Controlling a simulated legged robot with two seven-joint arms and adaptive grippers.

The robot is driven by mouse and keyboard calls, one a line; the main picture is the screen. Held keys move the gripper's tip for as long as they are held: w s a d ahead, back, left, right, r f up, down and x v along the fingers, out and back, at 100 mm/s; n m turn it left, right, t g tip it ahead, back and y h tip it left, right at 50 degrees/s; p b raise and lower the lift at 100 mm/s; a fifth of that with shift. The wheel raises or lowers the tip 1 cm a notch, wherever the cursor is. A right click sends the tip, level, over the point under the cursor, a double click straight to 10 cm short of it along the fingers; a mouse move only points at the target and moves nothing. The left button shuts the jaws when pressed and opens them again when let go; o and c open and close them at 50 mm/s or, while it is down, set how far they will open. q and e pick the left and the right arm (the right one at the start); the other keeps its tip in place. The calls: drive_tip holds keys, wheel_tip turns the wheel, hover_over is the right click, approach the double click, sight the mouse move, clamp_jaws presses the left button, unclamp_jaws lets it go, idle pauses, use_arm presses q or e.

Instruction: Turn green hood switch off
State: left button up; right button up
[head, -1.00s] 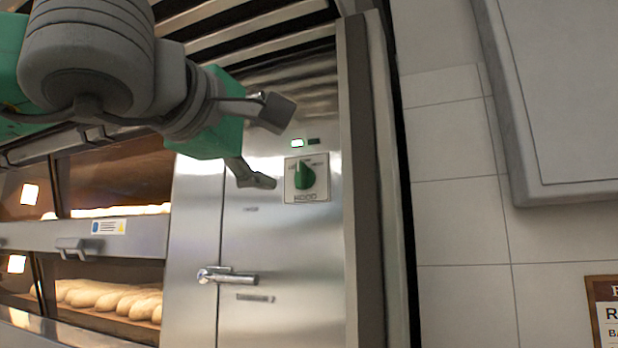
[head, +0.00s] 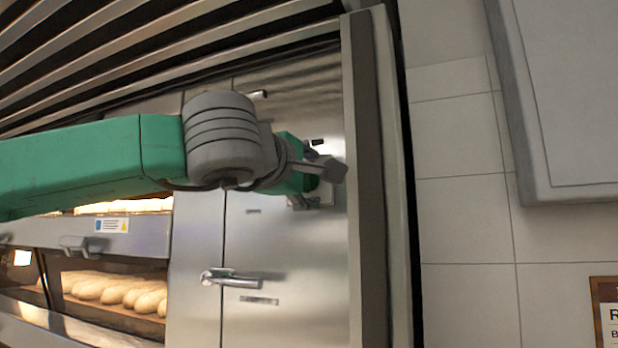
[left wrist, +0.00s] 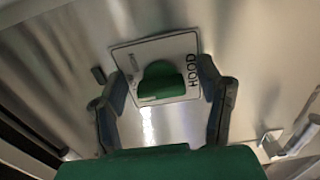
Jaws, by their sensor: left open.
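The green hood switch (left wrist: 160,82) is a knob on a pale square plate (left wrist: 187,50) marked HOOD, seen in the left wrist view. My left gripper (left wrist: 163,100) is open, with one finger on each side of the knob. I cannot tell whether the fingers touch it. In the head view my left gripper (head: 322,185) is at the steel panel and covers most of the plate and knob. The knob's pointer and the plate's position labels are hard to read. My right gripper is not in view.
The steel panel (head: 285,235) has a door handle (head: 230,277) below the switch. Ovens with loaves (head: 115,292) are at the left. A vertical steel post (head: 365,200) stands close to the gripper's right, with a tiled wall (head: 465,220) beyond it.

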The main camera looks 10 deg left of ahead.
use_arm(q)
drive_tip(key=shift+a, duration=0.4)
drive_tip(key=c, duration=0.4)
drive_tip(key=shift+a, duration=0.2)
drive_tip(key=c, duration=0.7)
drive_tip(key=shift+f, duration=0.1)
drive_tip(key=shift+c, duration=0.2)
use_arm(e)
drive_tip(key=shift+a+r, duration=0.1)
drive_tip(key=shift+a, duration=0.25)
use_arm(q)
drive_tip(key=shift+d+n, duration=0.1)
drive_tip(key=shift+n, duration=0.2)
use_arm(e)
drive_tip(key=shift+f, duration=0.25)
use_arm(q)
drive_tip(key=n+b, duration=0.2)
drive_tip(key=n, duration=0.1)
drive_tip(key=shift+f+b, duration=0.15)
drive_tip(key=shift+b, duration=0.25)
drive_tip(key=n+b, duration=0.3)
drive_tip(key=n, duration=0.2)
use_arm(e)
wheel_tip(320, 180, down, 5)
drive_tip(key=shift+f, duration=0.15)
use_arm(q)
drive_tip(key=shift+n, duration=0.3)
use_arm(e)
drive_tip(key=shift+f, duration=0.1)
